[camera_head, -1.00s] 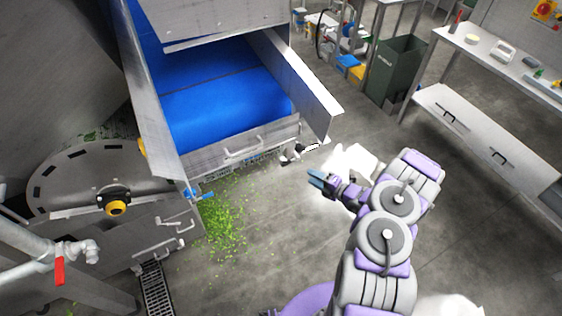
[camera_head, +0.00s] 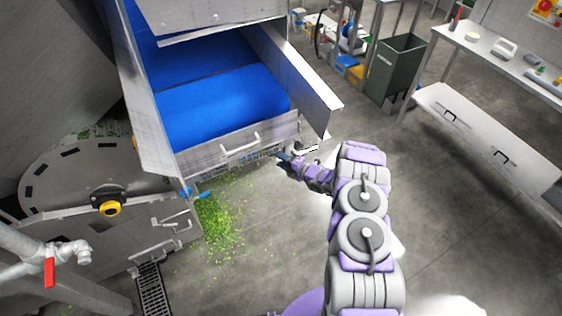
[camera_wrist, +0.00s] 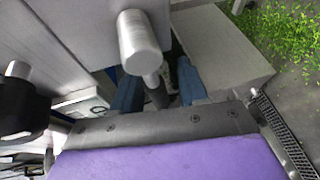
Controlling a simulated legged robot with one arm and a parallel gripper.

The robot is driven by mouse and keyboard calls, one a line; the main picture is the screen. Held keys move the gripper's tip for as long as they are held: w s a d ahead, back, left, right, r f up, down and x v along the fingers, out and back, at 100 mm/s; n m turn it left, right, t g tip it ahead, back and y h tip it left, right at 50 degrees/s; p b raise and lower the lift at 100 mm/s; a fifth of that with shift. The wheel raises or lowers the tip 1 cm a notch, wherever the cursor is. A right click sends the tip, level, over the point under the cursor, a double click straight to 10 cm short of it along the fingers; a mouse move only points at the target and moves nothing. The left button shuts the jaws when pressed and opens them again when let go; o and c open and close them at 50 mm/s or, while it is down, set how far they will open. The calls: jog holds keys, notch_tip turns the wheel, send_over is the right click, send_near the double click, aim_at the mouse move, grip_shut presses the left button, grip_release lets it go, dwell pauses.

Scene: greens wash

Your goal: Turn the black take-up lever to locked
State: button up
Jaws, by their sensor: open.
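My gripper (camera_head: 284,157) is at the right front corner of the blue-belted conveyor, in front of its end plate. In the wrist view my gripper's blue fingers (camera_wrist: 158,88) are apart. A grey metal cylinder (camera_wrist: 140,42) with a darker rod below it stands over and between them; I cannot tell whether they touch it. A black rounded part (camera_wrist: 20,105) with a metal pin sits to the left, outside the fingers. I cannot tell for certain which of these belongs to the black take-up lever.
The conveyor's front plate with a handle (camera_head: 240,148) is left of my gripper. A blue valve handle (camera_head: 190,194) and scattered greens (camera_head: 225,215) lie further left. A green bin (camera_head: 396,70) and a steel bench (camera_head: 490,130) stand right. The floor between is open.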

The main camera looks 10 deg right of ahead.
jog(key=shift+w+a, duration=0.2)
jog(key=shift+a, duration=0.05)
grip_shut()
jog(key=shift+f, duration=0.1)
dwell(0.4)
